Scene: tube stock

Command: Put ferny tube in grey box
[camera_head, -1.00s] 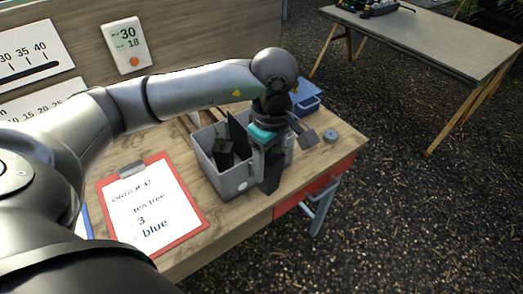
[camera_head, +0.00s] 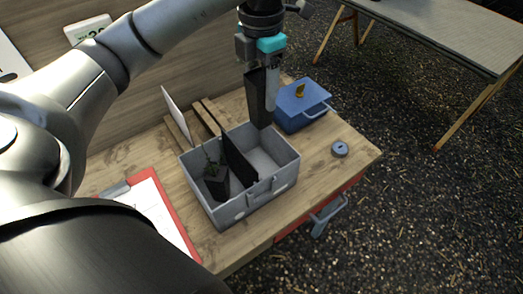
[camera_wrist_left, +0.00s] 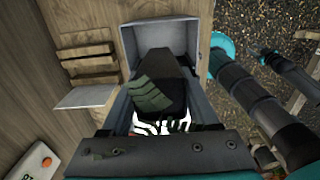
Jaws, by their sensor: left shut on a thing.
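My left gripper (camera_head: 262,64) is shut on a dark, tapered tube (camera_head: 257,98) and holds it upright, raised near the back right corner of the grey box. In the left wrist view green fern leaves (camera_wrist_left: 149,94) show at the top of the held tube (camera_wrist_left: 167,64), with the grey box (camera_wrist_left: 205,38) around it in the picture. The grey box (camera_head: 236,211) stands open on the wooden table with a black divider (camera_head: 237,158) inside. Its left compartment holds another dark tube with a small plant (camera_head: 214,181). The right compartment looks empty.
A blue lidded box (camera_head: 304,108) with a yellow item on top stands behind the grey box at right. A small round grey-blue object (camera_head: 340,149) lies near the table's right edge. A red clipboard (camera_head: 172,212) lies at left. Wooden slats and a white panel (camera_head: 176,116) stand behind.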

